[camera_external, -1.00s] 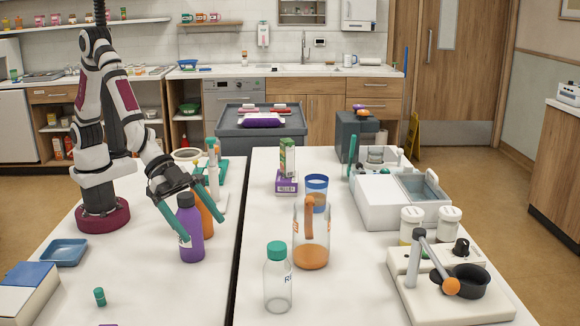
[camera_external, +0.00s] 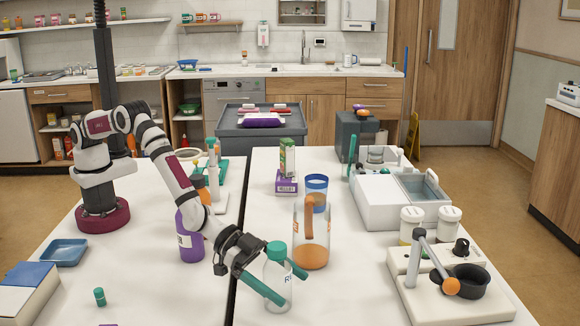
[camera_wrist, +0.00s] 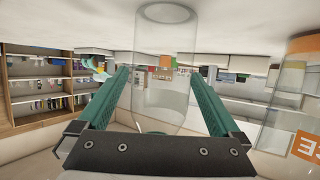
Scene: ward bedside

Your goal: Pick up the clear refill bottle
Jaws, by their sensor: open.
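The clear refill bottle (camera_external: 278,284) has a green cap and stands upright near the front of the right-hand table. My gripper (camera_external: 287,286) is open at the bottle, with one green finger on each side of it. In the wrist view the clear bottle (camera_wrist: 163,75) shows between the two spread fingers of my gripper (camera_wrist: 165,95), and that picture appears upside down. I cannot tell whether either finger touches the bottle.
A clear jug (camera_external: 311,243) with orange contents stands just behind the bottle, to its right. A purple bottle (camera_external: 190,237) stands on the left table. A white device with a black cup (camera_external: 466,284) is at the right. A dark gap (camera_external: 234,240) separates the tables.

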